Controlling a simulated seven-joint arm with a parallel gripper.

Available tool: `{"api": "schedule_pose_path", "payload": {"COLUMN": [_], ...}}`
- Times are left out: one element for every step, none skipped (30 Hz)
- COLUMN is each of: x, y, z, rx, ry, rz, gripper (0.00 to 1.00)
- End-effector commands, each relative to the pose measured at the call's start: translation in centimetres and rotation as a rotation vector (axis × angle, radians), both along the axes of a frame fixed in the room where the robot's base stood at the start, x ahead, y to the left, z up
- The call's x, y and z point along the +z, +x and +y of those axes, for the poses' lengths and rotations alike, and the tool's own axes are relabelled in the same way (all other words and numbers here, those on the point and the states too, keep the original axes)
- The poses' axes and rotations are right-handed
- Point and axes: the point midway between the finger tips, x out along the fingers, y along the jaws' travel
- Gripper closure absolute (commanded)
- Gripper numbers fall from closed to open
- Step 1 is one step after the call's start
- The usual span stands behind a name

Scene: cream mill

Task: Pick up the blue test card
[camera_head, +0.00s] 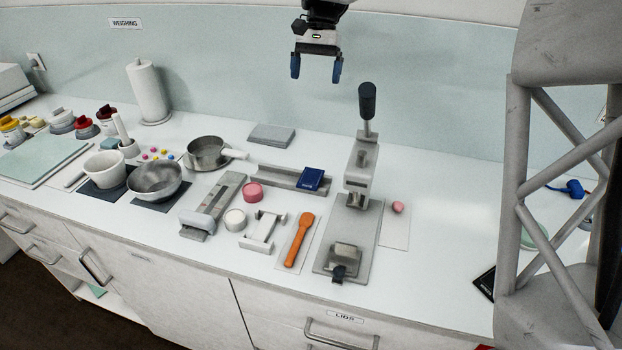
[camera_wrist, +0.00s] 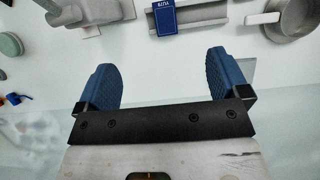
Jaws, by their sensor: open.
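The blue test card (camera_head: 311,179) lies on the right end of a grey metal tray (camera_head: 270,182) in the middle of the white counter. In the wrist view the blue card (camera_wrist: 166,17) shows at the top, between and beyond the fingers, with white lettering on its edge. My gripper (camera_head: 316,72) hangs high above the back of the counter, well above and apart from the card. Its two blue fingers are spread, and nothing is between them in the wrist view (camera_wrist: 165,80).
A grey press (camera_head: 352,190) with a tall black-handled lever stands right of the card. A saucepan (camera_head: 206,151) is to its left, and a grey slab (camera_head: 272,134) lies behind. A pink lid (camera_head: 252,192) and an orange spatula (camera_head: 299,240) are in front.

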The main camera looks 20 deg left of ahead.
Motion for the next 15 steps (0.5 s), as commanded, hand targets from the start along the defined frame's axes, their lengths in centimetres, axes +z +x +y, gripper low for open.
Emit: {"api": "schedule_pose_path", "payload": {"x": [-1.0,-1.7,-2.6,-3.2,-3.9,-5.1,-5.9,-6.7,-8.1,-9.1,-10.1,-11.4,-12.3,-13.2,-14.4], "y": [0.0,0.0,0.0,0.0,0.0,0.0,0.0,-0.1,-0.1,-0.1,-0.1,-0.1,-0.1,-0.1,0.0], "z": [0.0,0.0,0.0,0.0,0.0,0.0,0.0,0.0,0.0,0.0,0.0,0.0,0.0,0.0,0.0], "rx": [0.000,-0.001,-0.001,-0.001,-0.001,-0.001,-0.001,-0.001,-0.001,0.000,0.000,0.001,0.000,0.000,-0.001], "ry": [-0.001,-0.001,-0.001,-0.001,-0.001,-0.001,-0.001,-0.001,-0.001,-0.002,-0.001,-0.002,-0.001,-0.001,-0.001], "rz": [0.002,0.002,0.002,0.001,0.002,0.003,0.002,0.002,0.002,0.003,0.002,0.003,0.002,0.003,0.001], "gripper": [0.06,0.06,0.06,0.06,0.06,0.06,0.06,0.06,0.06,0.06,0.06,0.06,0.06,0.06,0.06]}}
